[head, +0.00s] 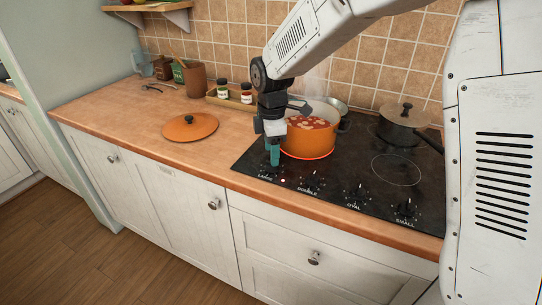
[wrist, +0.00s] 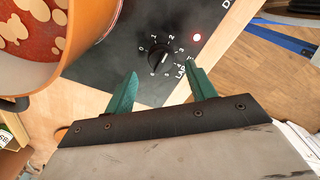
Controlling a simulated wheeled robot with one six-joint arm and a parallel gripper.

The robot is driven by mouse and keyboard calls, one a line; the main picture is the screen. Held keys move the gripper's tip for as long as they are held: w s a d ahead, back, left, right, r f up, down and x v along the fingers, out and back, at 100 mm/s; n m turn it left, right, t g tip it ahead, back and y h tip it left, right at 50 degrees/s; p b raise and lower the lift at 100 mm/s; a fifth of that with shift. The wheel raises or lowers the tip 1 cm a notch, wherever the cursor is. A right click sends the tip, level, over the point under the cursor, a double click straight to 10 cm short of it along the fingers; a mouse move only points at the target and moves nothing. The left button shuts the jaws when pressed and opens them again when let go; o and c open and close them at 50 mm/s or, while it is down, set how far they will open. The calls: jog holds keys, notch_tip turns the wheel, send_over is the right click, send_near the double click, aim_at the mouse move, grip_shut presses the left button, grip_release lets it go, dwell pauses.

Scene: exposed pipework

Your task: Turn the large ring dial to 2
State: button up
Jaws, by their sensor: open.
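The large ring dial (wrist: 160,58) is a small black knob with white numbers around it, on the black cooktop (wrist: 100,60). Its label is partly hidden by a finger in the wrist view. I cannot tell for sure which number the knob points to. My gripper (wrist: 162,72) is open, with one green finger on each side of the dial and nothing held. In the head view my gripper (head: 273,156) points down over the cooktop's left front corner and hides the dial. A red light (wrist: 197,37) is lit beside the dial.
An orange pot (head: 308,142) of red soup steams on a glowing ring close behind my gripper. Other dials (head: 357,192) line the cooktop's front to the right. A lidded pan (head: 403,125) stands at the back right. An orange lid (head: 190,127) lies on the wooden counter (head: 125,112).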

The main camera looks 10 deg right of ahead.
notch_tip(320, 180, up, 5)
dwell(0.5)
